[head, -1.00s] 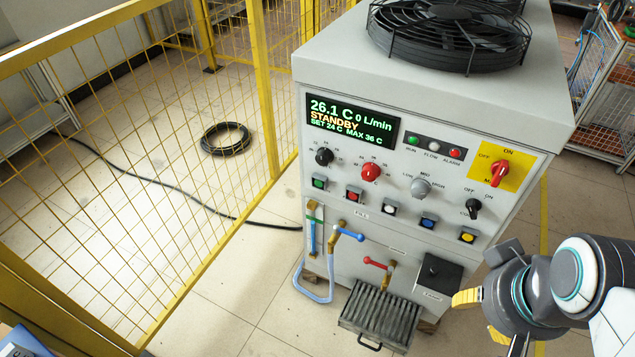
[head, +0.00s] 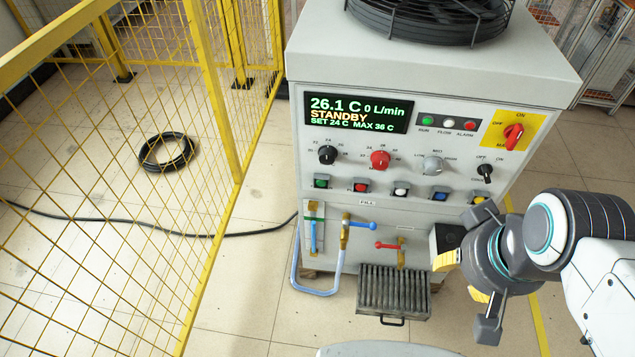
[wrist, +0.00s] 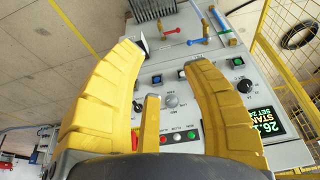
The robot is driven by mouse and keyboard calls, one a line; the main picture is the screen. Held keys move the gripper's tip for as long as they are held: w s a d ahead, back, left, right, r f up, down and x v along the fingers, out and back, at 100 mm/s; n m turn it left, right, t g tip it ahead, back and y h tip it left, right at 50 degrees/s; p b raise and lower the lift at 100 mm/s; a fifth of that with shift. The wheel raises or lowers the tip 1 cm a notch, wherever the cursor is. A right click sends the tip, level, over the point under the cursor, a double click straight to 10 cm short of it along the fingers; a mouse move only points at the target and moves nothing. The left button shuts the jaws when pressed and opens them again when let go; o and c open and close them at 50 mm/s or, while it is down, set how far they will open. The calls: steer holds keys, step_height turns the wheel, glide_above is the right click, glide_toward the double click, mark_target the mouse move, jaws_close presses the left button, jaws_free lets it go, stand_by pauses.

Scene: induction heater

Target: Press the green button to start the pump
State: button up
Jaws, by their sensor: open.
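The green button (head: 320,183) is a small square push button in a dark frame. It sits at the left end of the button row on the cabinet front (head: 345,275), left of the red button (head: 360,187). In the wrist view a green button (wrist: 239,61) shows right of the right yellow finger. My gripper (head: 461,278) is open and empty, in front of the cabinet's lower right, well right of the green button and lower in the picture. The display (head: 357,113) reads STANDBY and 0 L/min.
Knobs (head: 380,160) stick out above the buttons. Blue (head: 358,225) and red (head: 388,246) valve levers and a slatted tray (head: 392,292) project below. A yellow mesh fence (head: 212,90) stands left, with a hose (head: 165,153) on the floor behind it.

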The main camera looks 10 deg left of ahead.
steer(key=shift+d, duration=0.1)
jaws_close()
stand_by(0.3)
steer(key=c, duration=0.8)
jaws_free()
steer(key=shift+c, duration=0.2)
